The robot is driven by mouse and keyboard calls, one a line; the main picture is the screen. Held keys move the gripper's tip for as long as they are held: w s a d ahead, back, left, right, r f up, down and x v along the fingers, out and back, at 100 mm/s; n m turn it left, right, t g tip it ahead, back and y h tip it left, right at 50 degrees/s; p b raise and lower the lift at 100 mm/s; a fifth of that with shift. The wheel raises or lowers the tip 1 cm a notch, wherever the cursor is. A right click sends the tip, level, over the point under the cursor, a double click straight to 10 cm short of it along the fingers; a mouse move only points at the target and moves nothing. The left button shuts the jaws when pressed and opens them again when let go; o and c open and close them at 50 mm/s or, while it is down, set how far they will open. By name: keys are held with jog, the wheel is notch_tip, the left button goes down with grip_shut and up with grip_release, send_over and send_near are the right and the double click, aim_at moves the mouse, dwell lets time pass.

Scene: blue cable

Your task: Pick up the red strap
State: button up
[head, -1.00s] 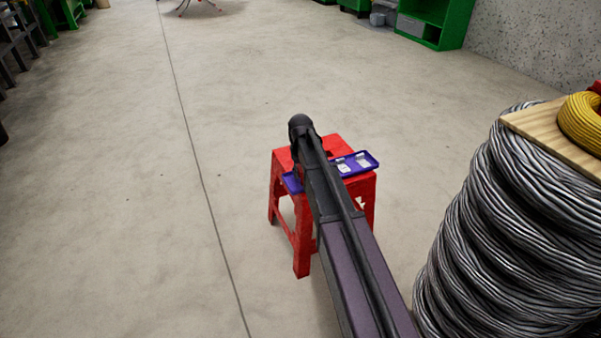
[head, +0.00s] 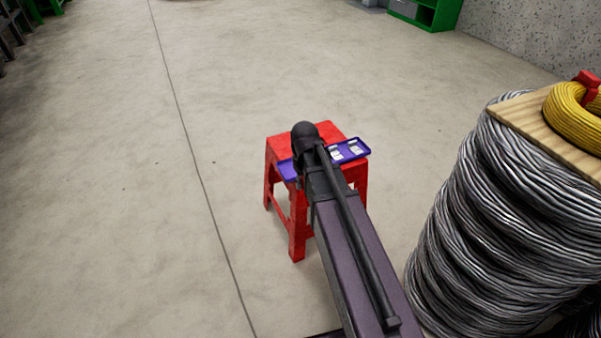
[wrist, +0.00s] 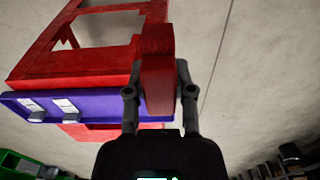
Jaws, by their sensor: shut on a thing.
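The red strap (wrist: 158,75) shows in the wrist view as a thick red band between the two fingers of my gripper (wrist: 159,92). The fingers are shut on it from both sides. The red stool (wrist: 95,78) and the purple tray (wrist: 70,105) lie behind and to the left of it in that view. In the head view my own arm covers the gripper and the strap, above or near the stool (head: 297,240) and the tray (head: 358,146). I cannot tell how far the strap is from the tray.
White-labelled small items (head: 355,149) lie in the tray. A tall stack of grey cable (head: 500,220) stands close at the right, with a wooden board (head: 515,110) and a yellow cable coil (head: 570,122) on top. Green shelving (head: 428,12) stands far back.

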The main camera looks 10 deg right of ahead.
jog(key=shift+s+r, duration=0.1)
jog(key=shift+s, duration=0.6)
jog(key=shift+d, duration=0.1)
dwell(0.6)
